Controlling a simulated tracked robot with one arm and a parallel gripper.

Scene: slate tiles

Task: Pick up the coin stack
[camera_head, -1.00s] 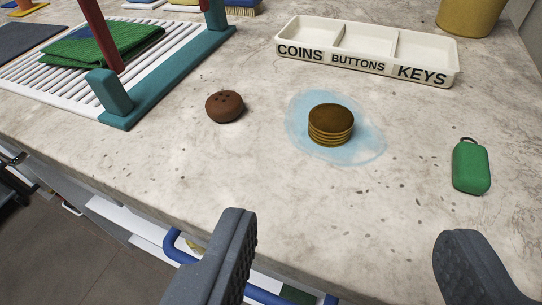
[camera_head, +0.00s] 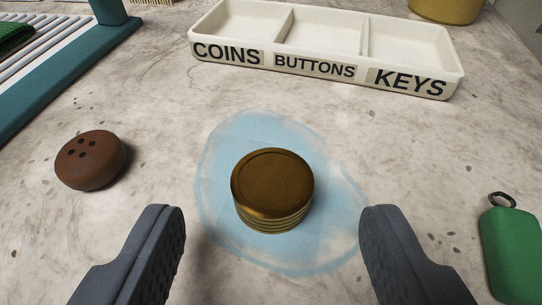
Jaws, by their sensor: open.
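The coin stack (camera_head: 272,190) is a short upright pile of bronze-gold coins. It stands on a pale blue patch (camera_head: 225,150) on the stone-look counter, near the middle of the view. My gripper (camera_head: 272,225) is open, with one dark grey finger to the left and one to the right of the stack in the picture. The fingertips show slightly nearer to me than the stack, and neither touches it. Nothing is between the fingers' pads. The coin stack is fully visible.
A white tray (camera_head: 326,69) with compartments labelled COINS, BUTTONS and KEYS stands behind the stack; its compartments look empty. A brown button-like disc (camera_head: 90,160) lies left. A green fob (camera_head: 510,250) lies right. A teal-framed rack (camera_head: 70,75) is at upper left.

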